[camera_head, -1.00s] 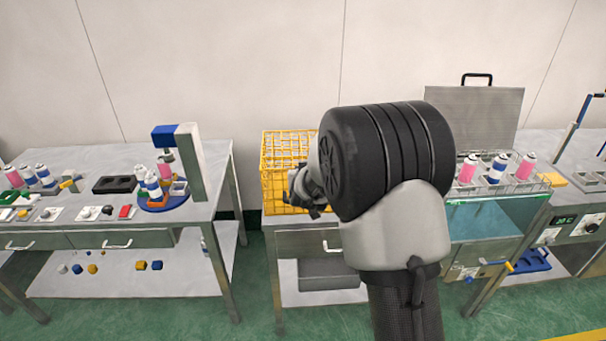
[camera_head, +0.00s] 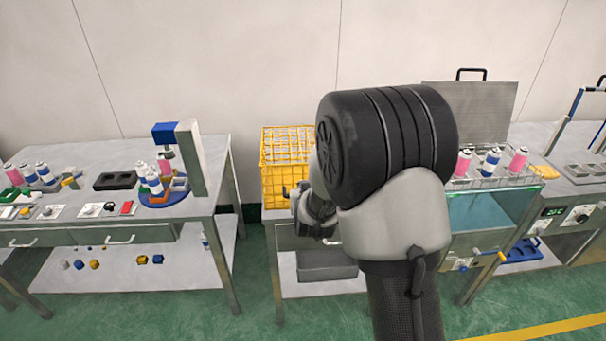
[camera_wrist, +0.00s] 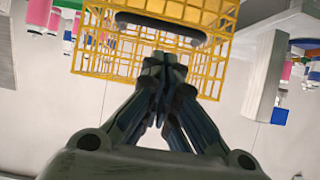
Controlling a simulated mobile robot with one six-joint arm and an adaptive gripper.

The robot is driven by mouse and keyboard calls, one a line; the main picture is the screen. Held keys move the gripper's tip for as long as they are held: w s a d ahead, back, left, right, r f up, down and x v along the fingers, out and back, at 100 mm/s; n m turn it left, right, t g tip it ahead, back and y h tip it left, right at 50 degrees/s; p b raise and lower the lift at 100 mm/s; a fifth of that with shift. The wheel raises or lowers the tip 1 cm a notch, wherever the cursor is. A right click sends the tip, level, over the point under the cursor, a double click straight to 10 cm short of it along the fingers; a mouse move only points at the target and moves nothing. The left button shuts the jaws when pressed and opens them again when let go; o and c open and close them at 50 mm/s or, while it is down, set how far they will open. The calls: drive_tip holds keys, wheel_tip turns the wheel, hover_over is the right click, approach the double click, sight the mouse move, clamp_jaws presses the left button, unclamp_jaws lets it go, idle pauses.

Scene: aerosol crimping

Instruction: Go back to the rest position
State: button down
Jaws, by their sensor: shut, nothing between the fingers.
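My gripper (camera_wrist: 164,66) is shut and empty, with its dark fingertips together in the wrist view. In the head view, the dark gripper (camera_head: 322,228) hangs low beside my arm's large black wrist joint, in front of the middle table. The yellow wire basket (camera_head: 284,150) stands on that table behind it. The basket also shows in the wrist view (camera_wrist: 87,58), inverted, behind and around the fingertips. I cannot tell from the picture how far the fingers are from it. My arm hides part of the basket and table.
The left bench (camera_head: 90,160) carries a blue-and-grey crimping stand (camera_head: 190,150), cans and small parts. To the right, cans stand in a rack above a water tank (camera_head: 480,215). A control panel (camera_head: 575,217) is at far right. Green floor is open in front.

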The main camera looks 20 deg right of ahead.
drive_tip(key=s+a+r+n+g+y, duration=0.1)
drive_tip(key=s+a+r+g, duration=0.15)
drive_tip(key=s+r, duration=0.45)
drive_tip(key=s+a+r+g+y, duration=0.1)
drive_tip(key=s+a+r, duration=0.25)
drive_tip(key=s, duration=0.55)
drive_tip(key=s+r+g, duration=0.1)
drive_tip(key=s+g, duration=0.1)
drive_tip(key=s, duration=1)
drive_tip(key=s+r+n+g, duration=0.1)
drive_tip(key=s+g, duration=0.1)
drive_tip(key=s, duration=0.9)
drive_tip(key=shift+s+d+r, duration=0.35)
drive_tip(key=shift+d, duration=0.05)
